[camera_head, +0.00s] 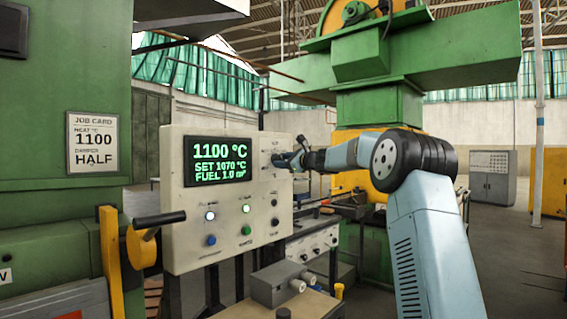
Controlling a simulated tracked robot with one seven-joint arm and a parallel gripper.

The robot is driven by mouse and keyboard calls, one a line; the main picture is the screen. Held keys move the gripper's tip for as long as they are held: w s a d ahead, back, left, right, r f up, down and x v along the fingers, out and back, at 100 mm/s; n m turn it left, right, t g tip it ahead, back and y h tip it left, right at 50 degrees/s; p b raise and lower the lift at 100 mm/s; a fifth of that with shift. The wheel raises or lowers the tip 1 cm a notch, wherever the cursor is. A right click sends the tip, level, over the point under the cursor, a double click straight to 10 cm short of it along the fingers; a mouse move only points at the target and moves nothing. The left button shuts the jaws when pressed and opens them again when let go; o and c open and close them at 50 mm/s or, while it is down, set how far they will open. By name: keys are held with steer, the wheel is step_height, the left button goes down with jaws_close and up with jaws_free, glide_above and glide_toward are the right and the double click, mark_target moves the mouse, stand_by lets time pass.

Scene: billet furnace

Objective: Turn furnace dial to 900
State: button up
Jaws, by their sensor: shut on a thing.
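A cream control panel (180,243) stands left of centre. Its dark display (218,161) reads 1100 °C, SET 1070 °C and a fuel figure of about 1.0. My arm reaches in from the right, and my gripper (283,160) is at the panel's upper right, shut on the furnace dial. The dial is mostly hidden by the fingers, so its pointer and scale cannot be read. A job card (93,143) on the green furnace wall at left reads 1100 and damper HALF, not 900.
Below the display are a lit white lamp, a green lamp, blue and green buttons and small dark knobs. A black-handled yellow lever (145,245) juts out at the panel's left. A grey box (281,284) sits on a bench below. Open floor lies at right.

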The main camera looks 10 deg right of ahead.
steer(key=shift+f+n, duration=0.1)
steer(key=shift+n, duration=9.5)
steer(key=o, duration=1)
steer(key=shift+w, duration=0.1)
steer(key=shift+o, duration=0.3)
steer(key=shift+r, duration=0.2)
